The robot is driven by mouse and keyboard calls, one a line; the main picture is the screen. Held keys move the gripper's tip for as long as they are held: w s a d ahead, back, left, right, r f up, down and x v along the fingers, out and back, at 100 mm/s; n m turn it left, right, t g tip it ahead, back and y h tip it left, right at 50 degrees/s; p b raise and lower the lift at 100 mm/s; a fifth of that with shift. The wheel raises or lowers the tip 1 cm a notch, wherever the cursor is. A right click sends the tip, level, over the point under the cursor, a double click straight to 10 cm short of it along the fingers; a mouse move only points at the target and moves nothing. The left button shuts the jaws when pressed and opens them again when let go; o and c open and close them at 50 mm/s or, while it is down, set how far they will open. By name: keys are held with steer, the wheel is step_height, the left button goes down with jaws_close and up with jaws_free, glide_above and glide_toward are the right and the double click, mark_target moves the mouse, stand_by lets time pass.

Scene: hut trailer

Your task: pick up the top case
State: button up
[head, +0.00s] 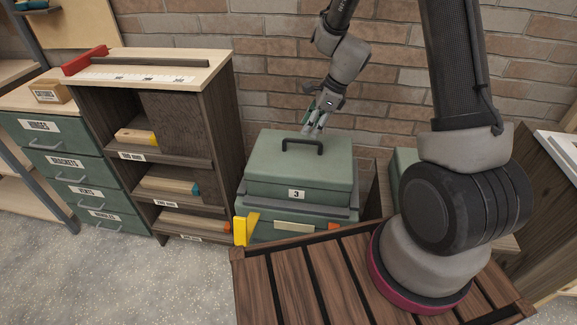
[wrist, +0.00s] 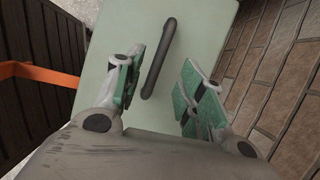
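The top case (head: 300,165) is a green box with a black handle (head: 302,143) on its lid and a label reading 3. It rests on another green case (head: 300,224) with a yellow latch-like piece at its left. My gripper (head: 314,126) is above the top case, close to the handle. In the wrist view the pale green lid (wrist: 197,45) fills the middle, and the handle (wrist: 159,58) runs between the two fingers, nearer the left one. My gripper (wrist: 163,92) is open, and nothing is held. Contact with the handle is not visible.
A shelf unit (head: 225,110) stands left of the cases, with labelled green drawers (head: 75,160) farther left. A brick wall (head: 270,70) is close behind. A slatted wooden surface (head: 290,285) lies in front. Another green box (head: 402,160) is partly hidden behind my arm.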

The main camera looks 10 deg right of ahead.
mark_target(302, 142)
steer(key=shift+w+f+m, duration=0.1)
steer(key=shift+m, duration=0.4)
steer(key=x, duration=0.7)
steer(key=shift+f, duration=0.35)
steer(key=shift+f, duration=0.2)
jaws_close()
